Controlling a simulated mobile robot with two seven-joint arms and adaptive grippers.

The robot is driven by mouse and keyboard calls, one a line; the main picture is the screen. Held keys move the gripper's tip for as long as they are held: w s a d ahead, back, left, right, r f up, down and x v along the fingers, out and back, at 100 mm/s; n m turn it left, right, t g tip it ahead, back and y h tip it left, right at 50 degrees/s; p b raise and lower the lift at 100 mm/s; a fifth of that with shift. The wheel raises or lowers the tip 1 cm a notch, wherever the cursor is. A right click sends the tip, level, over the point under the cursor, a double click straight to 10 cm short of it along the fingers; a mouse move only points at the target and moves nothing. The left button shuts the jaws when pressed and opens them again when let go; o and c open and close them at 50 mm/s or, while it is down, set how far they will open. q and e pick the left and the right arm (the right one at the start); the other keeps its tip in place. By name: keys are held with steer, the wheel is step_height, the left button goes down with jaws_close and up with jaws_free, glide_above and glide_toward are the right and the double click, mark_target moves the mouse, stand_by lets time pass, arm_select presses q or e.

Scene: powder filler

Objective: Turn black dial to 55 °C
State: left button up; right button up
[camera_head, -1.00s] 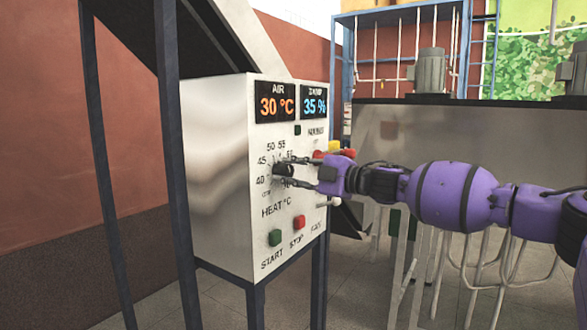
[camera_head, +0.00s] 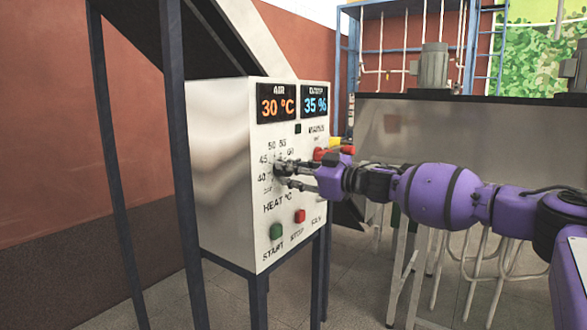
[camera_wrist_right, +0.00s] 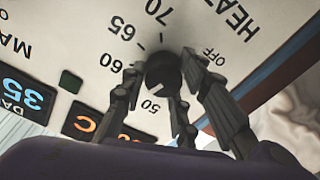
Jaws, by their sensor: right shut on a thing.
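My right gripper (camera_head: 290,170) reaches in from the right and is shut on the dial. Its fingers hide part of the scale, and I cannot tell the exact setting. The AIR display (camera_head: 276,103) reads 30 °C. My left gripper is out of view.
Below the dial are a green START button (camera_head: 276,231) and a red STOP button (camera_head: 300,216). A second display (camera_head: 315,101) reads 35 %. Red and yellow parts sit close behind my right gripper. Dark frame legs stand left of the box.

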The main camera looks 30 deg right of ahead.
steer(key=shift+d+r+m, duration=0.35)
steer(key=shift+r+m, duration=0.05)
steer(key=shift+r, duration=0.35)
steer(key=o, duration=0.9)
steer(key=shift+o, duration=0.4)
steer(key=shift+w+d+f, duration=0.1)
steer(key=shift+w+f, duration=0.1)
steer(key=shift+s+a+f, duration=0.2)
steer(key=v, duration=0.7)
steer(key=shift+s, duration=0.2)
steer(key=shift+o, duration=0.2)
steer(key=shift+f, duration=0.2)
